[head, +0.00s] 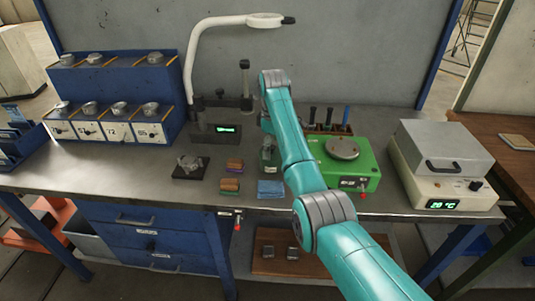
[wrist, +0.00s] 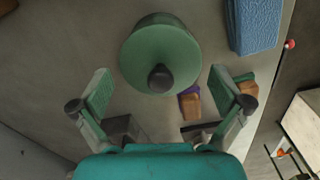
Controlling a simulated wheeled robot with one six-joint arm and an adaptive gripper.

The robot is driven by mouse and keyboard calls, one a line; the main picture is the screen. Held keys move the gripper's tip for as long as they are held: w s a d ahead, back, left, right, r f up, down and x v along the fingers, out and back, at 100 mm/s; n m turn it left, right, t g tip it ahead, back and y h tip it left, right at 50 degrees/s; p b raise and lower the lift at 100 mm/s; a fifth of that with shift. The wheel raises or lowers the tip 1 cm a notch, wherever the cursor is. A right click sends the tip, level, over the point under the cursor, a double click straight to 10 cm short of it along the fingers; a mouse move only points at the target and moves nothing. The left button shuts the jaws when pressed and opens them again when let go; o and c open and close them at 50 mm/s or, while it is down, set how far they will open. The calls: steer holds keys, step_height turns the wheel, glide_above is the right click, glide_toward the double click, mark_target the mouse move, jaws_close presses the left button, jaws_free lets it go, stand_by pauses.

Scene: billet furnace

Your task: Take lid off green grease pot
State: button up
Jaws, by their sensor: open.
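The green grease pot (wrist: 137,48) shows in the wrist view from above, with a round green lid (wrist: 160,40) and a dark knob (wrist: 161,77) at its middle. The lid sits on the pot. My gripper (wrist: 160,103) is open and empty, its two fingers spread left and right below the knob in the picture, apart from the lid. In the head view a small green pot-like thing (head: 269,158) stands on the bench beside my arm, partly hidden. My gripper is not clear in that view.
A blue cloth or block (head: 270,188) and small brown, purple and green blocks (head: 230,186) lie close by. A green device with a round plate (head: 360,175) stands to the right. A black stand (head: 215,125) with a white lamp is behind left. The bench's front edge is near.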

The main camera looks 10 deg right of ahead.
steer(key=shift+f, duration=0.1)
jaws_close()
stand_by(0.3)
